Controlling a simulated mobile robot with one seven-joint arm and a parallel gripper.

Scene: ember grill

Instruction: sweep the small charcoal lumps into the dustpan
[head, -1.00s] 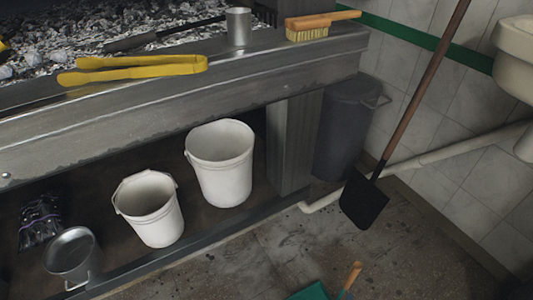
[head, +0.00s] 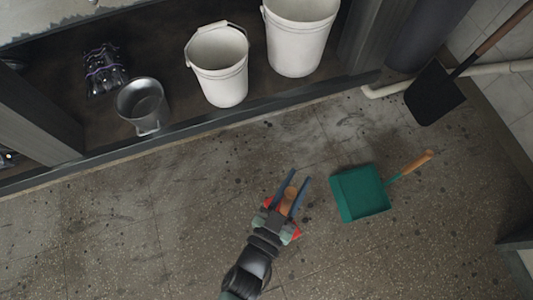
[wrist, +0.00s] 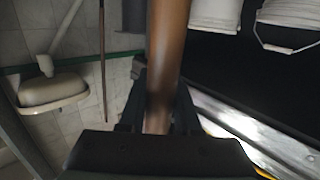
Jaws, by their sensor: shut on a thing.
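My gripper (head: 290,190) is low over the floor in the middle of the head view, its fingers shut on a brown wooden handle (head: 288,200). The handle also fills the middle of the wrist view (wrist: 168,60); what is on its far end is hidden. Red parts show beside the gripper, and I cannot tell what they belong to. The green dustpan (head: 360,193) lies on the floor to the right of my gripper, its wooden handle pointing up and right. Small dark lumps (head: 306,220) lie near the gripper, hard to tell from floor stains.
Two white buckets (head: 222,75) (head: 298,42) and a metal pot (head: 143,103) stand on the low shelf behind a raised edge. A black shovel (head: 434,95) leans at the upper right by a pipe. The floor at left and front is clear.

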